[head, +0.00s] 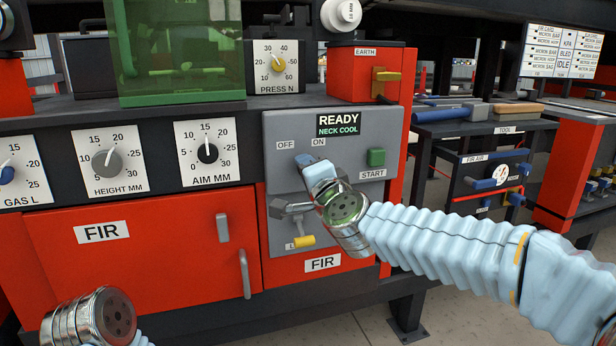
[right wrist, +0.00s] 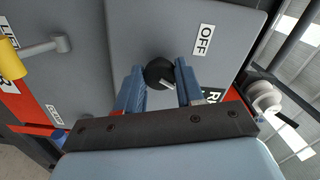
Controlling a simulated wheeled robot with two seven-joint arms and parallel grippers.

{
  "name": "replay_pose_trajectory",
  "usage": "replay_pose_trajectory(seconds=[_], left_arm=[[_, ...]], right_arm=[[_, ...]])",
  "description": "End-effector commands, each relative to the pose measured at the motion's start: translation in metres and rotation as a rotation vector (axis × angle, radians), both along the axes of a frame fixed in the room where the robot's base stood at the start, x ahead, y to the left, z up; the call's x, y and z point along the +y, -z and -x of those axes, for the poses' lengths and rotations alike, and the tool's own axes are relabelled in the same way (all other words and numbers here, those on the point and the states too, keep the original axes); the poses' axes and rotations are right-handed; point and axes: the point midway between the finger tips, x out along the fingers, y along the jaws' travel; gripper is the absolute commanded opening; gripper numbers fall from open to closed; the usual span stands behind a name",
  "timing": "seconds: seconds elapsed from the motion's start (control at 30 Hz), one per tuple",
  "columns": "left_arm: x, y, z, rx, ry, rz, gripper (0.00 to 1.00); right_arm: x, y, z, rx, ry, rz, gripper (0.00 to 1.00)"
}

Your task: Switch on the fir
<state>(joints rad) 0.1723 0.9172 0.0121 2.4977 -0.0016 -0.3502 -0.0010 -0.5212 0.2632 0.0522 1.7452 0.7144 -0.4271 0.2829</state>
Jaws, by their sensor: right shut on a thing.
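The FIR station has a grey control panel (head: 285,130) with OFF and ON labels, a green START button (head: 376,157) and a small display (head: 338,124) reading READY and NECK COOL. My right gripper (head: 308,164) is at the panel just below the OFF and ON labels. In the right wrist view its two blue fingers (right wrist: 160,88) are shut on a round black knob (right wrist: 158,71) with a pale mark, near the OFF label. The knob is hidden in the head view. Part of my left wrist shows at the lower left; its fingers are not visible.
A lever with a yellow end (head: 304,241) sits low on the panel, close under my right wrist. A red door (head: 150,245) with handles is at the left.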

Motion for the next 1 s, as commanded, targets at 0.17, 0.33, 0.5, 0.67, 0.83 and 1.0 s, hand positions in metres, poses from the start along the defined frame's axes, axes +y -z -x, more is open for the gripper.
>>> replay_pose_trajectory(seconds=[0.17,0.33,0.5,0.67,0.83,1.0], left_arm=[[0.0001,0.0028,-0.0001,-0.001,0.0,0.0,0.0],[0.0,0.0031,-0.0001,-0.001,0.0,0.0,0.0],[0.0,0.003,-0.0002,-0.001,0.0,0.0,0.0],[0.0,0.003,-0.0002,-0.001,0.0,0.0,0.0],[0.0,0.003,-0.0002,-0.001,0.0,0.0,0.0],[0.0,0.0029,-0.0001,-0.001,0.0,0.0,0.0]], right_arm=[[-0.0001,0.0013,0.0,0.015,0.0,-0.038,0.07],[-0.0002,0.0011,-0.0002,0.019,0.001,-0.053,0.07],[-0.0003,0.0011,-0.0002,0.02,0.001,-0.055,0.07],[-0.0003,0.0011,-0.0002,0.02,0.001,-0.053,0.38],[-0.0002,0.0009,-0.0002,0.019,0.001,-0.053,0.63],[-0.0001,0.0005,-0.0001,0.018,0.0,-0.052,0.63]])
